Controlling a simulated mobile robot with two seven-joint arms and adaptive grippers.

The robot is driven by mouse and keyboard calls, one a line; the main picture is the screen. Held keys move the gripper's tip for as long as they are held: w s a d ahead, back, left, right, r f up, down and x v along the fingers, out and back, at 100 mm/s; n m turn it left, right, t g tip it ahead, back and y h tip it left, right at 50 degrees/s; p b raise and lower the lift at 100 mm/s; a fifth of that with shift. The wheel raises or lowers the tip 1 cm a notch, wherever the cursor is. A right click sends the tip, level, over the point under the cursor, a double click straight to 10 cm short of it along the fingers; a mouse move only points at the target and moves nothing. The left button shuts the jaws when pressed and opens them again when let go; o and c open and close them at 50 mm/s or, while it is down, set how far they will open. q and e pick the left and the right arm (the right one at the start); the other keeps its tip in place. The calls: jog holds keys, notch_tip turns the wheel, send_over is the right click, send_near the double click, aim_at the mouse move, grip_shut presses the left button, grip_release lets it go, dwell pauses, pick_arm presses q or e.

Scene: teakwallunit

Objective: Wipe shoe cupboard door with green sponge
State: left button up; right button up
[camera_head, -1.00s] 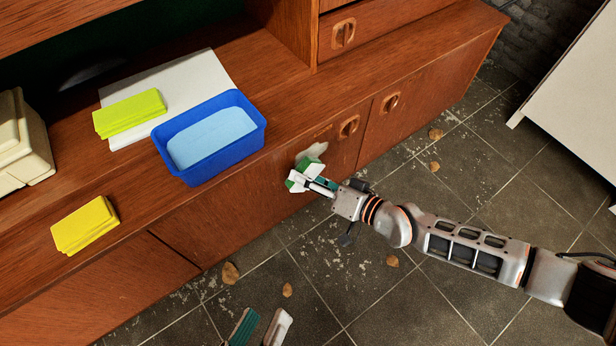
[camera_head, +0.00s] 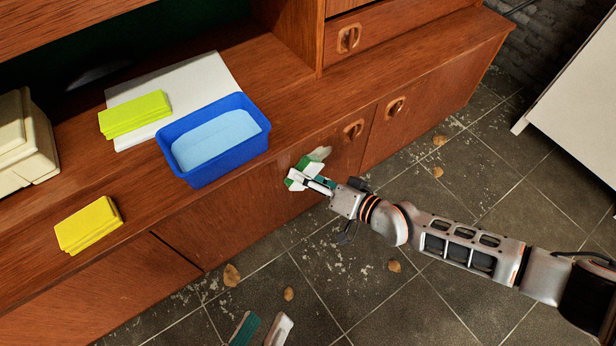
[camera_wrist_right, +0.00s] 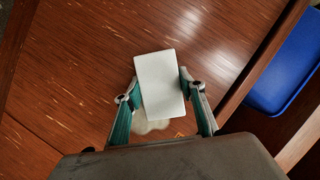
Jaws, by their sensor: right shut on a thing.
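The shoe cupboard door (camera_head: 338,163) is the brown wooden front below the ledge, with a whitish smear (camera_head: 320,153) near its upper part. My right gripper (camera_head: 309,182) is shut on the green sponge (camera_head: 303,165), at the door just left of the smear. In the right wrist view the sponge's white side (camera_wrist_right: 161,85) shows between the two fingers of my right gripper (camera_wrist_right: 160,100). The smear (camera_wrist_right: 150,127) is partly visible below it. Whether the sponge touches the door is hard to tell. My left gripper (camera_head: 262,330) is open and empty at the bottom edge.
A blue tub (camera_head: 213,167) of water stands on the ledge above the door. Yellow-green sponges (camera_head: 134,114) lie on a white cloth (camera_head: 205,75), and yellow sponges (camera_head: 88,224) lie at left. A round door handle (camera_head: 353,130) sits near the smear. Crumbs litter the tiled floor.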

aim_at(318, 172)
jog(key=shift+w+d, duration=0.4)
jog(key=shift+d, duration=0.25)
jog(key=shift+w+d, duration=0.4)
jog(key=shift+d, duration=0.25)
jog(key=shift+w+d, duration=0.95)
jog(key=shift+d, duration=0.25)
jog(key=shift+w+d, duration=0.95)
jog(key=shift+d, duration=0.2)
